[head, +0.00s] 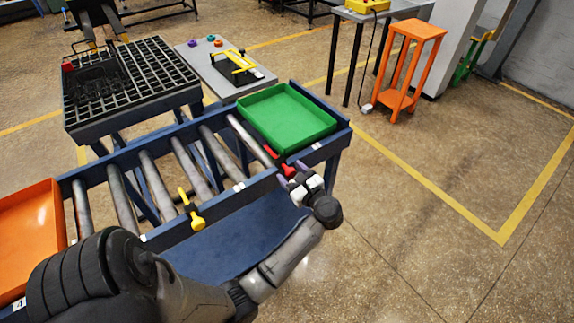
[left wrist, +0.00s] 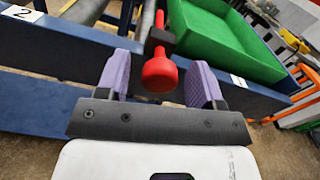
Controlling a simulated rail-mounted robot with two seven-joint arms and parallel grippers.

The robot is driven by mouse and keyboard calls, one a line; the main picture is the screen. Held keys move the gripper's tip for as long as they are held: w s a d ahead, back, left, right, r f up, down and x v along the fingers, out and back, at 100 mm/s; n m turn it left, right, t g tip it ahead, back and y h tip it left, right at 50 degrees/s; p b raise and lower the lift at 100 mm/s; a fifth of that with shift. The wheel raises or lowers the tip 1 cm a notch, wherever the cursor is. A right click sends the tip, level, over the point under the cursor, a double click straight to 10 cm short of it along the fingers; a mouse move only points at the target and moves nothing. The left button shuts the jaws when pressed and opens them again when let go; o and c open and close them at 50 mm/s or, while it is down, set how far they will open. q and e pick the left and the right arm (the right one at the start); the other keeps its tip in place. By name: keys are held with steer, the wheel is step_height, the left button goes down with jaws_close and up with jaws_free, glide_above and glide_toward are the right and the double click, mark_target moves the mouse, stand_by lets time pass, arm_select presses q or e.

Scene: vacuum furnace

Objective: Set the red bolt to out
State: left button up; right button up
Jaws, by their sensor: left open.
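The red bolt (head: 288,170) sits on the near rail of the blue roller conveyor, by the near corner of the green tray. In the left wrist view its round red knob (left wrist: 160,72) points toward me, with a red rod behind it passing through a dark bracket. My left gripper (head: 293,180) is at the bolt. Its purple fingers stand open on either side of the knob, with gaps visible on both sides in the left wrist view (left wrist: 160,84). My right gripper is not in view.
A yellow bolt (head: 195,216) sits farther left on the same rail. The green tray (head: 316,133) lies at the conveyor's right end, an orange tray (head: 30,225) at its left. A black grid table (head: 130,107) stands behind.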

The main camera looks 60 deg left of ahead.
arm_select(q)
steer(key=shift+s+a, duration=0.1)
steer(key=shift+a, duration=0.25)
steer(key=shift+c, duration=0.2)
jaws_close()
